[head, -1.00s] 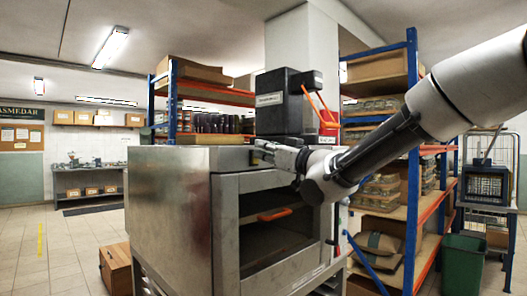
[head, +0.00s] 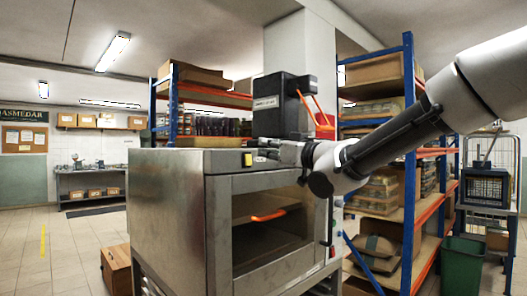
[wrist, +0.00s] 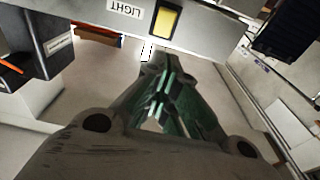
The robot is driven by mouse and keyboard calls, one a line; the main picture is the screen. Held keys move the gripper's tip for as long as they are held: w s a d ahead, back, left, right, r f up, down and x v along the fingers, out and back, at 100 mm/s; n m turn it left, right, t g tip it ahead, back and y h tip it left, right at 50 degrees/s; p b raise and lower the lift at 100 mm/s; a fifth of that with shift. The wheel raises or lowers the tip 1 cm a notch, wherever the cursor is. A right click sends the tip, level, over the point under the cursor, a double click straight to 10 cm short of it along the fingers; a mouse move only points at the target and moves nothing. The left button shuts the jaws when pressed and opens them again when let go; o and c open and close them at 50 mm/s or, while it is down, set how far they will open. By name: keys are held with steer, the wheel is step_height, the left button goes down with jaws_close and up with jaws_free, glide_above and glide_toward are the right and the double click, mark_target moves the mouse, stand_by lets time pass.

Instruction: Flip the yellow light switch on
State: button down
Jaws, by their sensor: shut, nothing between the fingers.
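The yellow light switch (head: 247,159) is a small yellow rocker on the top front edge of the steel oven. In the wrist view the yellow switch (wrist: 166,22) sits in a dark frame beside a white LIGHT label (wrist: 126,8), which appears upside down. I cannot tell which way the rocker is set. My gripper (head: 258,152) is shut and empty, just right of the switch in the head view. In the wrist view my gripper's fingertips (wrist: 156,66) lie a little below the switch in the picture, apart from it.
A black machine with an orange lever (head: 280,105) stands behind my gripper. Blue and orange shelving (head: 408,150) stands to the right. Floor at the left is open.

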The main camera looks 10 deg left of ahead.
steer(key=s+d+r, duration=0.1)
steer(key=s+d, duration=0.3)
steer(key=d, duration=0.2)
steer(key=shift+s+d+r, duration=0.35)
steer(key=shift+s+d, duration=0.05)
steer(key=w+d+f+m+g+h, duration=0.1)
steer(key=d+f+h, duration=0.3)
steer(key=f, duration=0.4)
steer(key=w+d+f+m+h, duration=0.1)
steer(key=d+f+h, duration=0.3)
steer(key=f, duration=0.3)
steer(key=s+d+f+m+g+h, duration=0.1)
steer(key=s+d+f+g+h, duration=0.15)
steer(key=s+d+f, duration=0.4)
steer(key=s+d+f+m+g+h, duration=0.1)
steer(key=s+d+f+m+h, duration=0.15)
steer(key=d, duration=0.75)
steer(key=s+d+f+m+g+h, duration=0.1)
steer(key=s+d+f+m, duration=0.1)
steer(key=s+d, duration=0.6)
steer(key=s+d+f+m+g+h, duration=0.1)
steer(key=s+d+m, duration=0.2)
steer(key=s+d, duration=0.6)
steer(key=shift+s+f+g+h, duration=0.25)
steer(key=shift+f+g+h, duration=0.05)
steer(key=shift+f+g, duration=0.1)
